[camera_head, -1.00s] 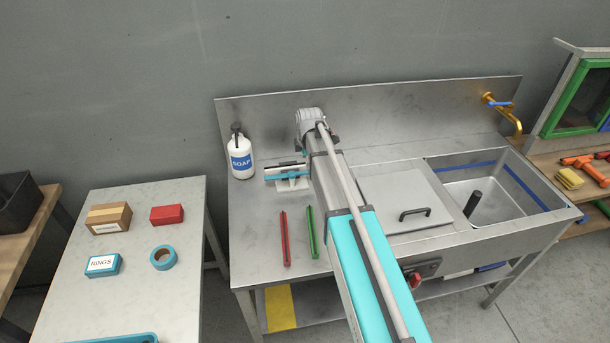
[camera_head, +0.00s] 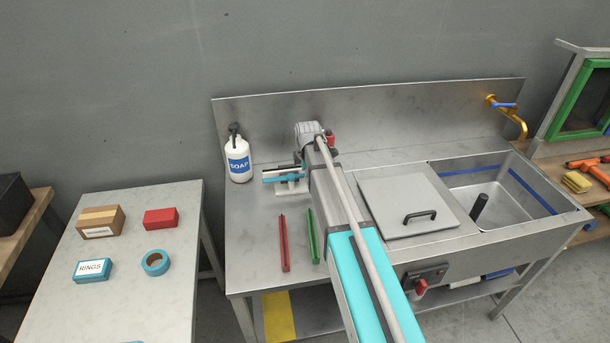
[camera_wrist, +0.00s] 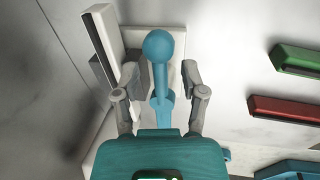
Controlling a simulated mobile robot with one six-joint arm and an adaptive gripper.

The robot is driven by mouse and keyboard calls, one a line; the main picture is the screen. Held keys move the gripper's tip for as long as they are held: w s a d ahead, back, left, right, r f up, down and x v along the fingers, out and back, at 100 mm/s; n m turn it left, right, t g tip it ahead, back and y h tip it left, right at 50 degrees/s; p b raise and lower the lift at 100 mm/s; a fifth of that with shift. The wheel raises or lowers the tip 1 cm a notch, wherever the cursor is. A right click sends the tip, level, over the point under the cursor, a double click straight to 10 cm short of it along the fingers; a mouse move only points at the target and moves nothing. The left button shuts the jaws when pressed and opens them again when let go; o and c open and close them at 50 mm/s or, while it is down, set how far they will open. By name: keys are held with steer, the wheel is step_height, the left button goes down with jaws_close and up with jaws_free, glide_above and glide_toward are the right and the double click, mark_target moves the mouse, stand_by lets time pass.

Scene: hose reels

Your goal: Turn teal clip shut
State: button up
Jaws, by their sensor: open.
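In the wrist view a teal lever with a round knob (camera_wrist: 158,46) stands between the two fingers of my gripper (camera_wrist: 160,78). The fingers are apart, with a gap on each side of the lever. Behind it is a pale base with a raised white bar (camera_wrist: 98,42). In the head view a white fixture with a teal bar (camera_head: 282,175) sits right of the soap bottle. My gripper is mostly hidden there behind my wrist. I cannot tell whether the lever and this bar are one clip.
A soap bottle (camera_head: 238,162) stands left of the fixture. Red (camera_head: 284,243) and green (camera_head: 313,235) strips lie in front of it. A small red part (camera_head: 331,139) shows beside my wrist. The lidded section (camera_head: 405,200) and sink (camera_head: 490,195) lie to the right.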

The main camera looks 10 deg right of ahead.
jaws_close()
stand_by(0.3)
steer(key=shift+d, duration=0.15)
